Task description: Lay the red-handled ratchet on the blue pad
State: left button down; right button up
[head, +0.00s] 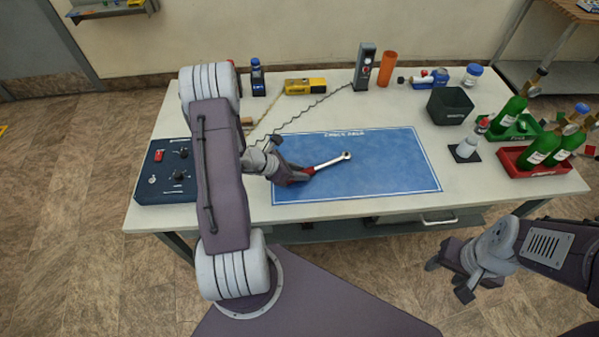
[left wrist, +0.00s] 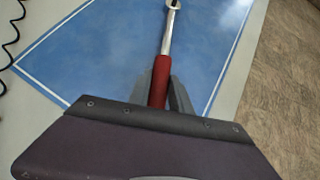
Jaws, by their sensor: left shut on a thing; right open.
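The red-handled ratchet (head: 327,163) has a bright metal shaft and a round head. My left gripper (head: 293,175) is shut on its red handle, with the shaft pointing right across the blue pad (head: 385,165). In the left wrist view the red handle (left wrist: 159,80) sits between my left fingers (left wrist: 165,95), and the shaft runs away over the pad (left wrist: 100,50). I cannot tell whether the ratchet touches the pad or is just above it. My right gripper (head: 449,275) is open and empty, in front of the table at the right.
A dark blue control box (head: 165,185) stands at the table's left. A black bin (head: 450,106), a grey cone-shaped item (head: 467,146) and green bottles in a red tray (head: 535,170) stand at the right. A coiled black cord (head: 315,105) runs behind the pad.

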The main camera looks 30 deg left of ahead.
pick_arm(q)
jog(key=c, duration=1.2)
grip_release()
